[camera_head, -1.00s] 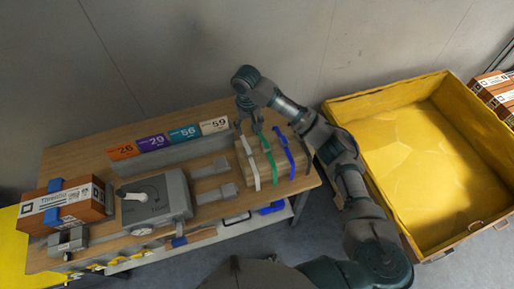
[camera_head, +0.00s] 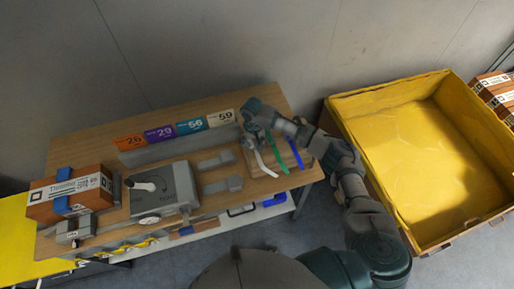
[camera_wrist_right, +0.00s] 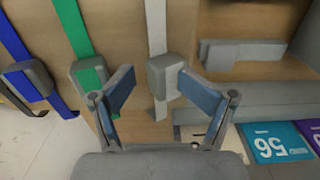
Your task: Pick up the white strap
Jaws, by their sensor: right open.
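In the right wrist view the white strap (camera_wrist_right: 156,28) runs down to a grey buckle (camera_wrist_right: 164,76). My right gripper's two blue-padded fingers (camera_wrist_right: 163,94) are open, one on each side of the buckle. Contact cannot be told. My left gripper is not in view.
A grey machine (camera_head: 163,193) and a strapped brown box (camera_head: 70,192) stand on the table's left part. Numbered cards (camera_head: 175,131) line the back. A large yellow-lined crate (camera_head: 420,150) is right of the table.

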